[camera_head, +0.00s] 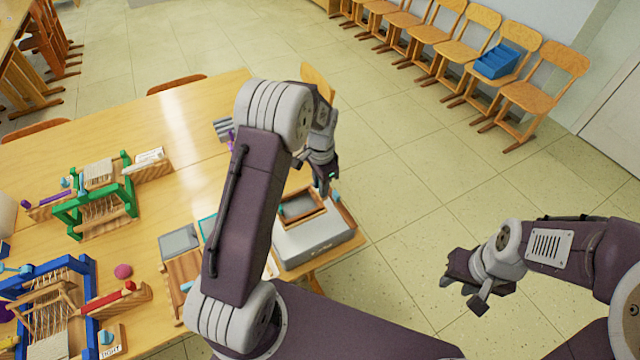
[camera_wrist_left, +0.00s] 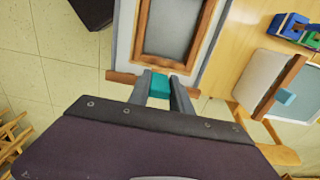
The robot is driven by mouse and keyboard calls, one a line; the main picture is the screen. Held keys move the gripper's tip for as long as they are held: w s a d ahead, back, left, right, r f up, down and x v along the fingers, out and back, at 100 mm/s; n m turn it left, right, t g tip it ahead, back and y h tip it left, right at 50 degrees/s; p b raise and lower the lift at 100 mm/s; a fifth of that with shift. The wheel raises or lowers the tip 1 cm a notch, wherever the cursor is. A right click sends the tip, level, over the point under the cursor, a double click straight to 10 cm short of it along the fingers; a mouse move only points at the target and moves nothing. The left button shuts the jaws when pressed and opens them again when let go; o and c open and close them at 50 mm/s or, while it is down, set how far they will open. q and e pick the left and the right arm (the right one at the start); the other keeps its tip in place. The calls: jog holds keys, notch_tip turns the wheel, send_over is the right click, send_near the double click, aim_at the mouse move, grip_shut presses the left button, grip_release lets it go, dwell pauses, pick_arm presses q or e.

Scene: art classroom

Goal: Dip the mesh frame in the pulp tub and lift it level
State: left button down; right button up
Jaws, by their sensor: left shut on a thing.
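The pulp tub (camera_head: 318,251) is a pale grey box at the table's right corner. A brown wooden frame with a grey panel, seemingly the mesh frame (camera_head: 300,204), shows within the tub's rim. In the left wrist view the frame (camera_wrist_left: 138,35) appears just beyond the fingers, with the tub rim (camera_wrist_left: 122,38) around it. My left gripper (camera_head: 325,185) is at the tub's far right side, shut on a teal block (camera_wrist_left: 160,85). A wooden bar runs behind the block; its join to the frame is hidden. My right gripper (camera_head: 462,295) hangs empty and open over the floor.
A grey flat panel (camera_head: 180,241) lies left of the tub. Green (camera_head: 95,205) and blue (camera_head: 92,305) looms stand on the table's left side. The floor right of the table is clear.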

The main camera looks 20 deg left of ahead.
pick_arm(q)
jog(key=shift+f+b, duration=1.95)
jog(key=shift+f, duration=0.35)
jog(key=shift+f+b, duration=1.9)
jog(key=shift+f, duration=1.55)
jog(key=shift+r, duration=0.2)
jog(key=shift+r+p, duration=3.15)
jog(key=shift+r, duration=0.2)
notch_tip(320, 180, up, 5)
jog(key=p, duration=0.4)
jog(key=shift+r+p, duration=0.1)
jog(key=shift+p, duration=0.2)
